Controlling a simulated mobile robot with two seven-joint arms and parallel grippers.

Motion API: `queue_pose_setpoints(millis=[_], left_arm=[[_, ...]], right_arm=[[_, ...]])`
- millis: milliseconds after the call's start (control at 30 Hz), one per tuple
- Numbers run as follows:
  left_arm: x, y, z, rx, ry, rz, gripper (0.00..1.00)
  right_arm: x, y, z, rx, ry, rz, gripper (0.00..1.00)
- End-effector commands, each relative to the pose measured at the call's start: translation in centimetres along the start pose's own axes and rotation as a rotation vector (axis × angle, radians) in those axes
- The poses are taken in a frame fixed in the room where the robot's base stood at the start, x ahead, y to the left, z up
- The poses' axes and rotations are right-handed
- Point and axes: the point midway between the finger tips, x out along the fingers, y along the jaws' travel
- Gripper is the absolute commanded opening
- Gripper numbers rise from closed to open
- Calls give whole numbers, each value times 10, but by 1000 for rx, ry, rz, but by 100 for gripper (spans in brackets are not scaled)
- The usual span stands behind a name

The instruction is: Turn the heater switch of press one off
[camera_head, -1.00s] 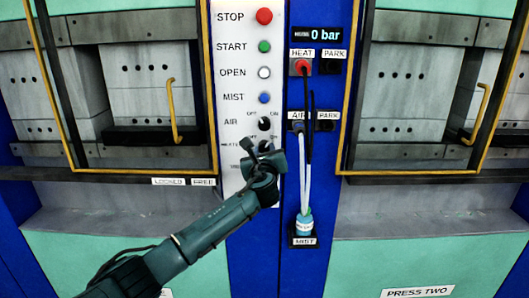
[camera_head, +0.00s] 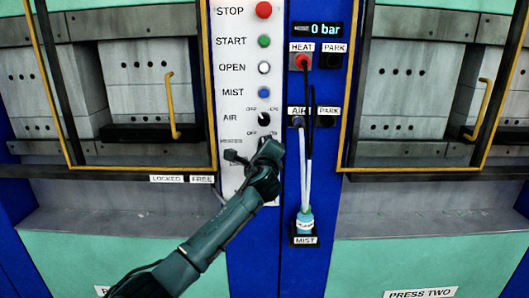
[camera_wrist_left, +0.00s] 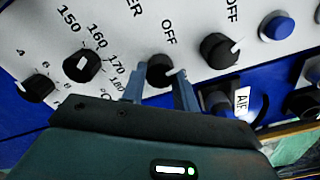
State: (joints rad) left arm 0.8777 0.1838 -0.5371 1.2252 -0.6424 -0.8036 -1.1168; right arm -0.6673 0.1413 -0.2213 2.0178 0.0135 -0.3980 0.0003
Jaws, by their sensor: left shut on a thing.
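The heater switch is a small black round knob, partly hidden by my gripper in the head view. In the left wrist view, the heater switch (camera_wrist_left: 160,69) sits between the two blue-grey fingers of my left gripper (camera_wrist_left: 159,88), which is shut on it. Its white mark points right in that view, and the OFF label (camera_wrist_left: 169,32) lies above it. In the head view my left gripper (camera_head: 265,148) is at the lower part of the white control panel (camera_head: 226,125) of press one. My right gripper is not in view.
The AIR switch (camera_head: 264,118) is just above, also seen in the wrist view (camera_wrist_left: 219,50). A temperature dial (camera_wrist_left: 82,65) lies on the other side. Coloured buttons are higher up. Hoses (camera_head: 306,175) hang close to the right of my gripper.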

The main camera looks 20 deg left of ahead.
Motion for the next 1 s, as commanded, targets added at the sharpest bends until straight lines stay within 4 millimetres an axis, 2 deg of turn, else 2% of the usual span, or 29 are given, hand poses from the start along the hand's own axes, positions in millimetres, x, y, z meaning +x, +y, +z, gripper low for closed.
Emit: queue_pose_setpoints(millis=[400,1000], left_arm=[[0,1,-1,-277,0,2,7],[0,0,0,-360,0,2,7]], right_arm=[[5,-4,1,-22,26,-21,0],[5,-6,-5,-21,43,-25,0]])
